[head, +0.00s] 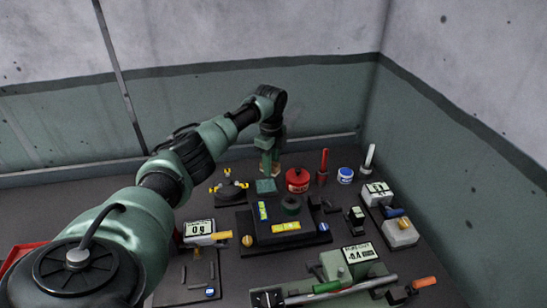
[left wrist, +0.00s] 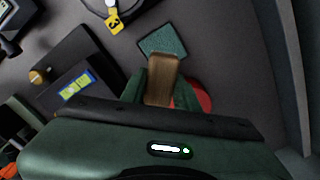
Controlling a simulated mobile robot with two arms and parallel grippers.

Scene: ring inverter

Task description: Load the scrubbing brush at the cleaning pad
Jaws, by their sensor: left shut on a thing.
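My left gripper (head: 270,164) points down at the back of the table and is shut on the scrubbing brush. In the left wrist view the brush's brown wooden body (left wrist: 163,80) shows between the fingers; its bristles are hidden. The cleaning pad (head: 265,186) is a dark green square lying flat just in front of the gripper. The pad also shows in the left wrist view (left wrist: 163,42), just beyond the brush, partly covered by it. I cannot tell whether brush and pad touch. My right gripper is not in view.
A red round can (head: 298,181) stands close to the right of the gripper. A black stand with yellow tags (head: 229,190) is left of the pad. A black device with level vials (head: 284,228) lies in front. A red upright tool (head: 323,165) and a white-blue jar (head: 345,175) stand further right.

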